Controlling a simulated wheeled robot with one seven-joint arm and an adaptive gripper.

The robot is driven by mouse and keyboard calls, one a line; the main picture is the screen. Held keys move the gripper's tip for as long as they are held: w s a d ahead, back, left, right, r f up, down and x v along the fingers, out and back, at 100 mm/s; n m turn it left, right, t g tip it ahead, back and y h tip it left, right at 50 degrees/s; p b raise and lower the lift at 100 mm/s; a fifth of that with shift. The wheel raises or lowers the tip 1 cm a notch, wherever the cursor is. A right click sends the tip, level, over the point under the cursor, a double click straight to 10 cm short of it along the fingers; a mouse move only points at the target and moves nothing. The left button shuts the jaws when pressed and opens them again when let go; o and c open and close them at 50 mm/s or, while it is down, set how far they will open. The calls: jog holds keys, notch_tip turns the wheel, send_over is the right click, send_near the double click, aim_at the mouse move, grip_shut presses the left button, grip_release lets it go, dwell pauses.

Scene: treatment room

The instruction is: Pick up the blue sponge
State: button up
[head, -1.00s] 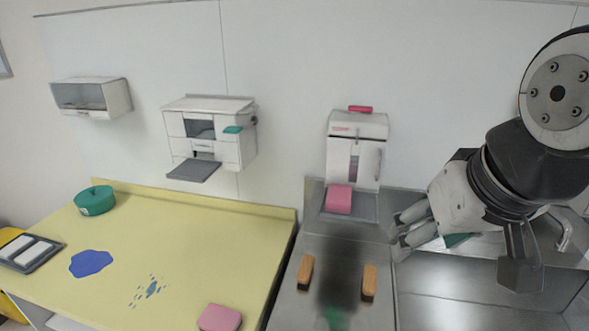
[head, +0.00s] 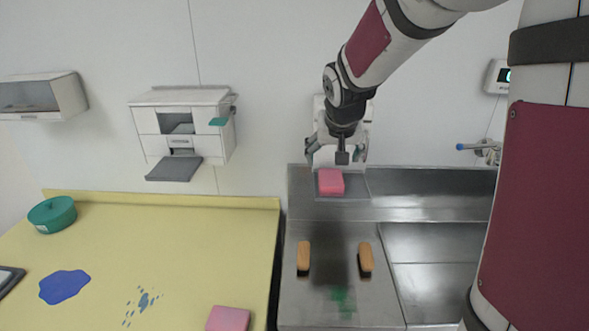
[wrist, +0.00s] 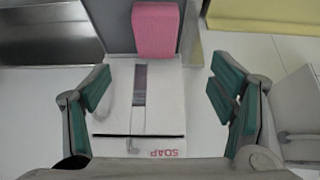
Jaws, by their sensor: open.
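No blue sponge can be made out in either view. A pink sponge-like block (head: 331,182) sits at the base of the white soap dispenser (head: 320,112) on the back wall. It also shows in the wrist view (wrist: 157,28), beyond the dispenser (wrist: 140,95) marked SOAP. A second pink block (head: 228,319) lies on the yellow counter's front right. My gripper (head: 335,156) is in front of the dispenser, just above the first pink block. In the wrist view my gripper (wrist: 160,72) is open and empty, its green-padded fingers apart on either side of the dispenser.
Two orange-brown handled items (head: 303,256) (head: 366,257) stand on the steel counter (head: 330,235), with a green smear between. A wall dispenser (head: 180,130) is left.

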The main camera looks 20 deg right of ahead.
send_near(331, 176)
jog(key=x, duration=0.3)
jog(key=shift+a+f, duration=0.25)
jog(key=shift+a, duration=0.05)
jog(key=shift+d+p+x, duration=0.2)
jog(key=shift+p+x, duration=0.45)
jog(key=shift+x, duration=2.05)
jog(key=shift+s, duration=0.15)
jog(key=c, duration=0.9)
jog(key=shift+r, duration=0.15)
jog(key=shift+r, duration=0.5)
notch_tip(331, 176, up, 2)
jog(key=shift+r+b, duration=0.1)
jog(key=shift+b, duration=0.45)
jog(key=s+r, duration=0.1)
jog(key=s, duration=1.5)
jog(key=shift+a+r+b, duration=0.25)
jog(key=shift+a+b, duration=0.1)
jog(key=shift+b, duration=0.1)
